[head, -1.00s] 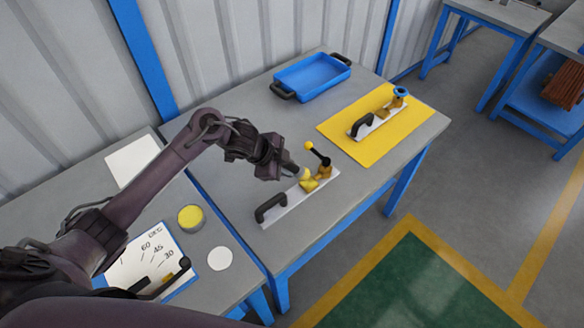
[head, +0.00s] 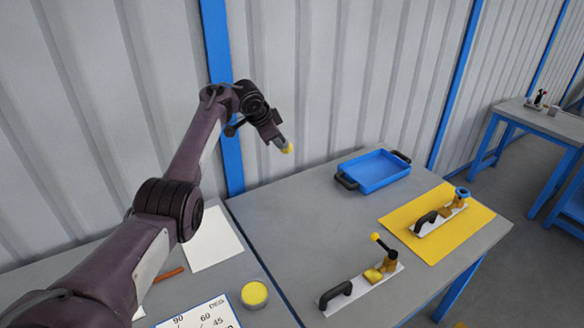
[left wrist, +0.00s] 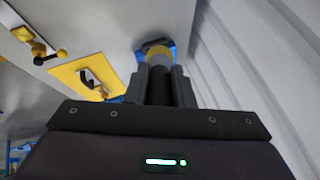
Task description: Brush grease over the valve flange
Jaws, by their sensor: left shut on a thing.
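My left gripper (head: 275,135) is shut on a brush and holds it high above the tables, in front of the wall. The brush's yellow tip (head: 287,148) points down to the right, and its dark handle (left wrist: 160,88) shows between the fingers in the left wrist view. The near valve (head: 387,262), brass with a black lever and yellow ball, sits on a white plate with a black handle. Yellow covers its flange (head: 373,275). A second valve (head: 459,197) with a blue top stands on a yellow mat (head: 476,222). A round pot of yellow grease (head: 254,294) stands at front left. My right gripper is out of view.
A blue tray (head: 374,170) with black handles lies at the back of the table. A white sheet (head: 210,238), an orange-brown stick (head: 168,274) and an angle card (head: 200,316) lie on the left table. The corrugated wall is close behind my left gripper.

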